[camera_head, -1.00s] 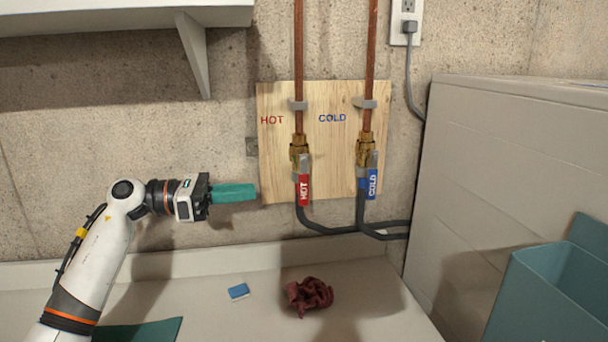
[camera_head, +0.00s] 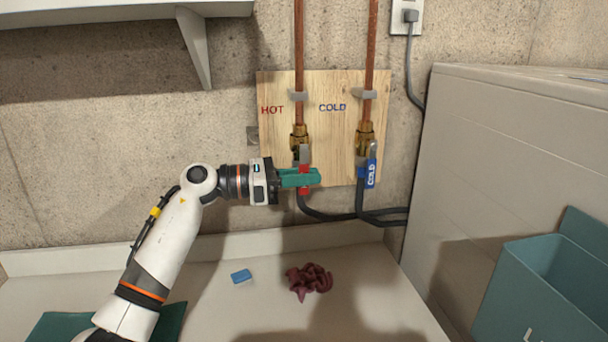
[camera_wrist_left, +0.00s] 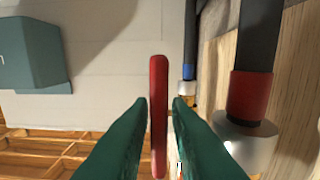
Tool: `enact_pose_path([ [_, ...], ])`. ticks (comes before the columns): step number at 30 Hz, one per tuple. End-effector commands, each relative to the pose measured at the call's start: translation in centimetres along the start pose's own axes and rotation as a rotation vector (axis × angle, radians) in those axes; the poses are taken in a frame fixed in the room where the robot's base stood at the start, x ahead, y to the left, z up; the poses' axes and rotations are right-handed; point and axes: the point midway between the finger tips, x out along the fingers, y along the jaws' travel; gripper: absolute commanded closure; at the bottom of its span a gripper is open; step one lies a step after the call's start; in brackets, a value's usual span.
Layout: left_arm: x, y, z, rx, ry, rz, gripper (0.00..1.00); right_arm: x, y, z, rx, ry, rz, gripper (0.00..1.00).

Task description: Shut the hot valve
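The hot valve (camera_head: 300,143) sits on the left copper pipe under the red HOT lettering. Its red handle (camera_head: 304,191) hangs straight down, in line with the pipe, partly hidden by my fingers. My left gripper (camera_head: 312,177) comes from the left, level with this handle. In the left wrist view the red handle (camera_wrist_left: 158,115) stands between my two green fingers (camera_wrist_left: 160,102), with a narrow gap showing on each side, so the gripper looks open around it. My right gripper is not in view.
The cold valve's blue handle (camera_head: 370,173) hangs down close to the right of my fingertips. The wooden board (camera_head: 335,90) is right behind. A teal bin (camera_head: 545,290) stands at the right.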

Motion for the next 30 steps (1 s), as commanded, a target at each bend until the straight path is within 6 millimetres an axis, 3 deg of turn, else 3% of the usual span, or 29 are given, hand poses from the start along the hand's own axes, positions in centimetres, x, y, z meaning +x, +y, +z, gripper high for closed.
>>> enact_pose_path([
  [5,0.0,0.0,0.0,0.0,0.0,0.0,0.83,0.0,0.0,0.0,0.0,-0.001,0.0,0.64],
  [8,0.0,0.0,0.0,0.0,0.0,0.0,1.0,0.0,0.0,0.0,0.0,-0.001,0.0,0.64],
  [20,-0.1,0.0,-0.1,0.001,-0.014,0.0,1.0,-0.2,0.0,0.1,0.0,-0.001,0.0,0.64],
  [30,-1.1,-0.1,-0.6,0.005,-0.187,-0.002,1.0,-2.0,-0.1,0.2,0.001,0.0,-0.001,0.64],
])
